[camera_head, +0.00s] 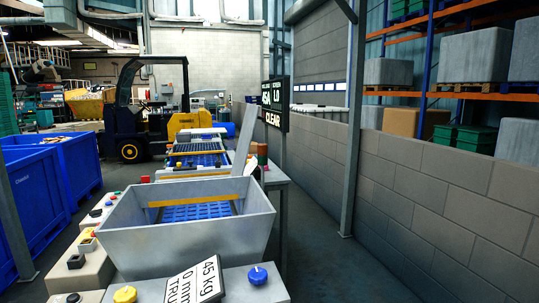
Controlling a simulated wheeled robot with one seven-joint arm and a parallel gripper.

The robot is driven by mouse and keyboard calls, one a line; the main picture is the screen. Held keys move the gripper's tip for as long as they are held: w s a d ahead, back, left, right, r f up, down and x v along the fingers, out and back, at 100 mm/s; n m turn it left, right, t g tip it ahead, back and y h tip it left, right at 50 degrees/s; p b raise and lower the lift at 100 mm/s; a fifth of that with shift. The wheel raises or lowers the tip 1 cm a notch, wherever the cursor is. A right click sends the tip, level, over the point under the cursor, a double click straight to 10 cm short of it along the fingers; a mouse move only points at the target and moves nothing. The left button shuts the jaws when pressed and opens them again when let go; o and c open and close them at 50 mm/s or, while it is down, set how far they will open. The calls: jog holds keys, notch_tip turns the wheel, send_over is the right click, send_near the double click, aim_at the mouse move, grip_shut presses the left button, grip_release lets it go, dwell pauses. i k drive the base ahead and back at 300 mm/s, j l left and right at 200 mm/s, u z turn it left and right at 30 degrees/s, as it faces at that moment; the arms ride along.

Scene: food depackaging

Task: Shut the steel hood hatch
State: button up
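A flat grey steel plate (243,139), which looks like the hood hatch, stands raised and tilted at the right side of the machine line, behind the hopper. Its lower end is hidden behind the hopper rim, so its hinge does not show. The grey steel hopper (180,249) is open at the top in the foreground. A yellow bar (197,200) crosses its opening, and a blue grid belt (196,212) shows inside. My gripper is not in view.
Control boxes with buttons (82,254) line the left side. A sign plate (197,283) and a blue knob (257,275) are in front. A blue bin (35,200) stands left, a forklift (150,115) behind. A block wall (430,195) bounds the right; the floor aisle (335,262) is clear.

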aim_at(251, 116)
jog(key=i+l+z, duration=0.1)
jog(key=z, duration=0.25)
jog(key=i+z, duration=0.15)
jog(key=z, duration=0.2)
jog(key=i+l+z, duration=0.1)
jog(key=z, duration=0.25)
jog(key=i, duration=2.45)
jog(key=i+u, duration=0.25)
jog(key=u, duration=0.2)
jog(key=i+l+u, duration=0.15)
jog(key=u, duration=0.3)
jog(key=i+l+u, duration=0.2)
jog(key=u, duration=0.25)
jog(key=i+u, duration=0.1)
jog(key=u, duration=1.25)
